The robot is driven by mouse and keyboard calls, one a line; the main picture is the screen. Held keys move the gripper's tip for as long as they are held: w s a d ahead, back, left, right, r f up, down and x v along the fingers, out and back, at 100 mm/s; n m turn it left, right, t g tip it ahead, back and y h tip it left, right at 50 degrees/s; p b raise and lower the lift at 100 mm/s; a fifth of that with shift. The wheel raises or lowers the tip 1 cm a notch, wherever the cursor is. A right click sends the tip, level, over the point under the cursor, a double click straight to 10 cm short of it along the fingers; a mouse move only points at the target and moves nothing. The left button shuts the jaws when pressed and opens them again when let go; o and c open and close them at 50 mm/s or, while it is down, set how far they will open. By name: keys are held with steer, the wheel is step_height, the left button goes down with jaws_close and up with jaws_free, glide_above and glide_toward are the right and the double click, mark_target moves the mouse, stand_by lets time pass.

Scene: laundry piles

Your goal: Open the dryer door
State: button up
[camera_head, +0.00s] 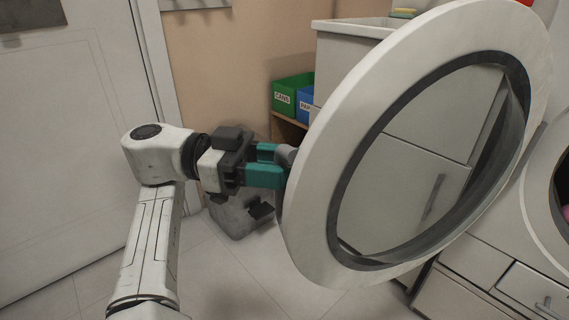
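The dryer door (318,200) is a large round white door with a dark inner ring and a glass pane (415,165). It stands swung out, apart from the dryer body (545,190), whose round opening shows in part at the right edge. My gripper (280,165) has teal fingers and is at the door's left edge. The fingers reach around a grey handle (286,156) on that edge and appear closed on it. The door rim hides part of the handle and the fingertips.
A white sink cabinet (345,50) stands behind the door. A green bin (290,97) and a blue bin (305,103) sit on a wooden shelf. A grey object (238,220) lies on the floor behind my gripper. A white room door (75,130) is at left. Tiled floor is clear in front.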

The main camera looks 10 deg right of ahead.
mark_target(322, 120)
steer(key=shift+a, duration=0.15)
steer(key=shift+r, duration=0.35)
step_height(322, 120, up, 3)
steer(key=shift+f+p, duration=0.2)
steer(key=shift+p, duration=0.65)
steer(key=s+r+p, duration=0.1)
steer(key=r, duration=0.1)
steer(key=s+r+p, duration=0.1)
steer(key=s+r, duration=0.1)
steer(key=s+r+p, duration=0.1)
steer(key=p, duration=0.1)
steer(key=shift+s+d+r, duration=0.35)
steer(key=shift+d+r, duration=0.05)
steer(key=s+r+p, duration=0.1)
steer(key=s, duration=0.1)
steer(key=s+r+p, duration=0.1)
steer(key=s, duration=0.2)
steer(key=s+d+r+p, duration=0.1)
steer(key=s, duration=0.1)
steer(key=shift+s+r, duration=0.25)
steer(key=shift+s, duration=0.15)
steer(key=shift+s+d+r+p, duration=0.15)
steer(key=shift+s+p, duration=0.25)
steer(key=shift+s, duration=0.35)
